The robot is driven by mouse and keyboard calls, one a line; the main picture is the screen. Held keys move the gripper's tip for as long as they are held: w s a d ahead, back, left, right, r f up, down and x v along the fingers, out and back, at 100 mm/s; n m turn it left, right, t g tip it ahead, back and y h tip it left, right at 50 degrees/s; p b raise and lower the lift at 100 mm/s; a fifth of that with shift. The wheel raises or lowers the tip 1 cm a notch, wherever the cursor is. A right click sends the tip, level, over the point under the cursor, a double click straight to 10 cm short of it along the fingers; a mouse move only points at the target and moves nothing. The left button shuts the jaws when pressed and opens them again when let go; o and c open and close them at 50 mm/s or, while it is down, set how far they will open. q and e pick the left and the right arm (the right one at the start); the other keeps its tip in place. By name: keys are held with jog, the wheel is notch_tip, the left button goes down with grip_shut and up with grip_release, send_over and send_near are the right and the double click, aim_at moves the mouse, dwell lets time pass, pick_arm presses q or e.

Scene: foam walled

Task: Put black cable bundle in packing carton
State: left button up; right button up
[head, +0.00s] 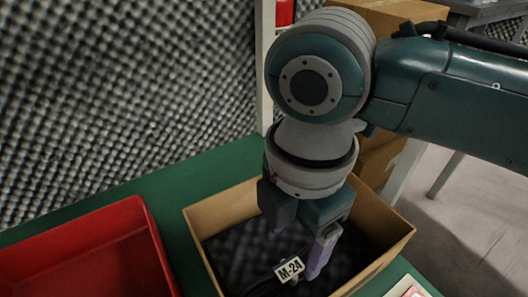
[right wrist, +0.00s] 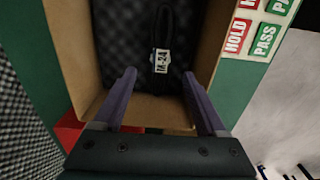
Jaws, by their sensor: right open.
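The packing carton (head: 231,204) stands open on the green table, with dark bumpy foam inside; its cardboard wall also shows in the right wrist view (right wrist: 66,40). The black cable bundle (head: 289,268) lies inside the carton and carries a white tag reading M-24. In the right wrist view the bundle (right wrist: 161,58) lies against the dark foam, beyond the fingertips. My right gripper (right wrist: 159,80) is open, its purple fingers apart with nothing between them, and points down into the carton. In the head view my wrist hides part of the carton's inside. My left gripper is out of view.
A red tray (head: 85,246) stands left of the carton on the green table (head: 150,190). A card with HOLD and PASS labels (right wrist: 250,38) lies beside the carton. A cardboard box (head: 395,14) is behind my arm. Foam walls rise behind the table.

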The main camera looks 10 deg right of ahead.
aim_at(290, 268)
notch_tip(290, 268, up, 6)
jog(key=r+p, duration=0.1)
jog(key=p, duration=0.1)
jog(key=s+a+f+m+t+y, duration=0.2)
jog(key=s+a+m+y, duration=0.15)
jog(key=s+m, duration=0.35)
jog(key=s+d+m+h, duration=0.1)
jog(key=s+d+m, duration=0.1)
jog(key=d+m, duration=0.4)
jog(key=s+d+m+t+h, duration=0.1)
jog(key=s+d+m+h, duration=0.1)
jog(key=d+m, duration=0.5)
jog(key=shift+s+d+r+t, duration=0.2)
jog(key=shift+s+d+t, duration=0.1)
jog(key=shift+s, duration=0.5)
notch_tip(290, 268, up, 61)
jog(key=p, duration=6)
jog(key=shift+p, duration=0.35)
jog(key=shift+r, duration=0.1)
